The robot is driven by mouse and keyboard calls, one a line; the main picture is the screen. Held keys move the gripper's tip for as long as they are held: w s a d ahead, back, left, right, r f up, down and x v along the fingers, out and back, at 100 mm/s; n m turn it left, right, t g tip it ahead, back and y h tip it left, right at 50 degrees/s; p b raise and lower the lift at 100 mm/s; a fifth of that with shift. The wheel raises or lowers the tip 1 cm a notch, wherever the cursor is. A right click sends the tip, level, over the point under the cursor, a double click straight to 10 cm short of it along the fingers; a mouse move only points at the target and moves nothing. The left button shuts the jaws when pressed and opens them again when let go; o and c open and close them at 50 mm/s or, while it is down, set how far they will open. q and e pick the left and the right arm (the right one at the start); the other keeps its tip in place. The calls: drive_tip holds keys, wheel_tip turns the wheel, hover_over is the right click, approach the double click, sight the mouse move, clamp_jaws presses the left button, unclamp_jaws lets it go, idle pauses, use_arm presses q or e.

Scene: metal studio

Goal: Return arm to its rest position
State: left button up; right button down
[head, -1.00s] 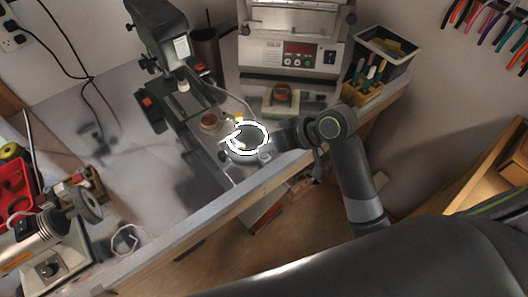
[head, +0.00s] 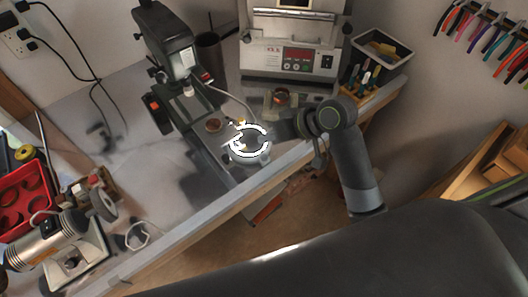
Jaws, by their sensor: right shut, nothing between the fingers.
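My right arm (head: 352,165) comes in from the lower right and reaches over the front edge of the workbench (head: 190,246). My right gripper (head: 234,143) is at its far end, beside a bright white ring on the wrist. The gripper is shut and empty, above the bench close to the base of the black stand. Its fingertips are small and partly lost in the glare. My left gripper is not in view.
A black stand machine (head: 165,50) rises just left of the gripper. A grey machine with a red display (head: 292,60) stands behind. A tool block (head: 362,80) and tray (head: 380,47) are right of it. A red bin (head: 25,200) and grinder (head: 60,235) are at left.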

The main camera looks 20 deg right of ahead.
drive_tip(key=s+d+f+m+g+h, duration=0.1)
drive_tip(key=s+d+f+h, duration=0.35)
drive_tip(key=s+d, duration=0.55)
drive_tip(key=s+d+f+m+g+h, duration=0.15)
drive_tip(key=s+d+f+h, duration=0.35)
drive_tip(key=s, duration=0.8)
wheel_tip(320, 180, down, 26)
drive_tip(key=d+b, duration=0.2)
drive_tip(key=b, duration=0.1)
drive_tip(key=s+f+b, duration=0.1)
drive_tip(key=s+f, duration=0.6)
drive_tip(key=f, duration=0.3)
drive_tip(key=s+f+g+b, duration=0.1)
drive_tip(key=s+f+b, duration=0.1)
drive_tip(key=s+f, duration=0.5)
wheel_tip(320, 180, down, 3)
drive_tip(key=shift+s+a+r+y+b, duration=0.1)
drive_tip(key=shift+s+a+y+b, duration=0.2)
drive_tip(key=shift+s+a+y, duration=0.15)
drive_tip(key=shift+g, duration=0.25)
